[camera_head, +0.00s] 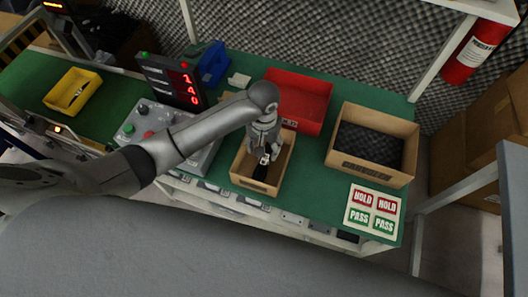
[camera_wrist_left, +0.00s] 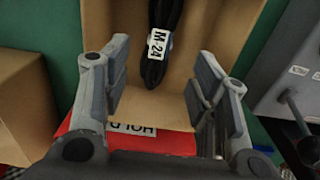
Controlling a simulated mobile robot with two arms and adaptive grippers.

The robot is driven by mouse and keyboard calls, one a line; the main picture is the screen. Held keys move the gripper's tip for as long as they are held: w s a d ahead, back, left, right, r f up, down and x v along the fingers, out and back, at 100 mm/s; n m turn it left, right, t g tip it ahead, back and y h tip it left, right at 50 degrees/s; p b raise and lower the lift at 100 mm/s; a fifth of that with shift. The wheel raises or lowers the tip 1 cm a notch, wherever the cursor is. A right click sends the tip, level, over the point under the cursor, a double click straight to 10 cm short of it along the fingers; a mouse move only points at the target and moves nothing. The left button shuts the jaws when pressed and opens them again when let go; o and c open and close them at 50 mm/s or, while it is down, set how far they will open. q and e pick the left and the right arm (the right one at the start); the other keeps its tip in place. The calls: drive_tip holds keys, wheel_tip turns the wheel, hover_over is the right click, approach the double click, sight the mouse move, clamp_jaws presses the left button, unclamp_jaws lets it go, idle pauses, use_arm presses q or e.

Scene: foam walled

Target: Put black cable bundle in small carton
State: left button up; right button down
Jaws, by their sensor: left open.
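The small carton (camera_head: 240,172) is an open brown box on the green bench; it also fills the upper middle of the left wrist view (camera_wrist_left: 215,28). The black cable bundle (camera_wrist_left: 163,22), with a white "M-24" label, lies inside it; in the head view the bundle (camera_head: 261,174) shows just below my gripper. My left gripper (camera_head: 264,153) is at the carton's opening, pointing down. In the left wrist view its fingers (camera_wrist_left: 163,85) are spread wide, with nothing between them and the bundle's labelled end beyond. My right gripper is not in view.
A red bin (camera_head: 314,83) stands behind the carton and a larger carton (camera_head: 371,170) with dark foam inside stands to its right. A control box with buttons (camera_head: 143,122) and a red-digit display (camera_head: 172,82) are to the left. A HOLD/PASS card (camera_head: 372,209) lies front right.

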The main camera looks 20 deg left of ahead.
use_arm(q)
drive_tip(key=shift+r, duration=2.4)
